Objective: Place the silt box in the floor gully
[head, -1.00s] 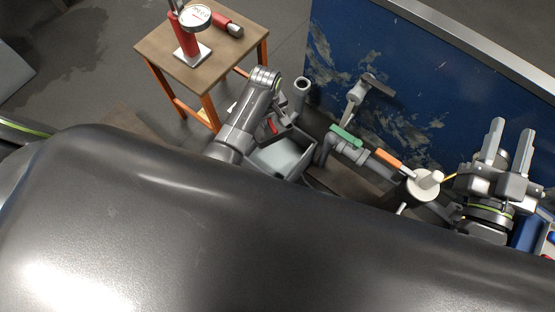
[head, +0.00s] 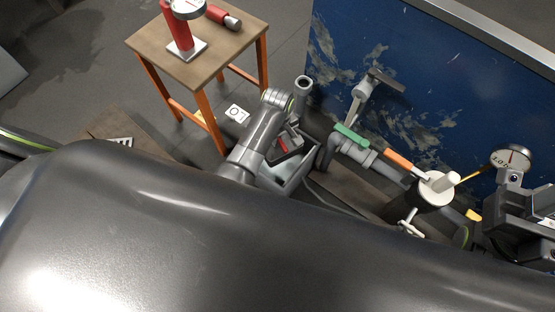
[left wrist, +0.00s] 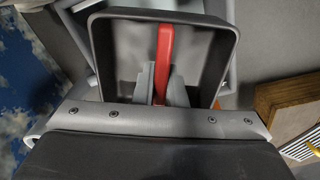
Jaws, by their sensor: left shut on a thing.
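The silt box is a dark, open box with a red handle; it fills the upper middle of the left wrist view (left wrist: 205,55). My left gripper (left wrist: 160,85) is shut on the red handle, its two grey fingers on either side. In the head view the left gripper (head: 283,143) is low beside the blue wall, its fingers partly hidden by the arm. The box shows there as a small dark shape (head: 291,154) over a grey, open-topped floor gully (head: 308,168). I cannot tell whether it touches the gully. My right gripper (head: 520,205) is at the right edge, its fingers unclear.
A wooden table (head: 150,43) with orange legs carries a red pump with a gauge. Pipework with a green lever (head: 351,134) and an orange lever (head: 398,160) runs along the blue wall (head: 440,80). Another gauge (head: 510,158) is at the right.

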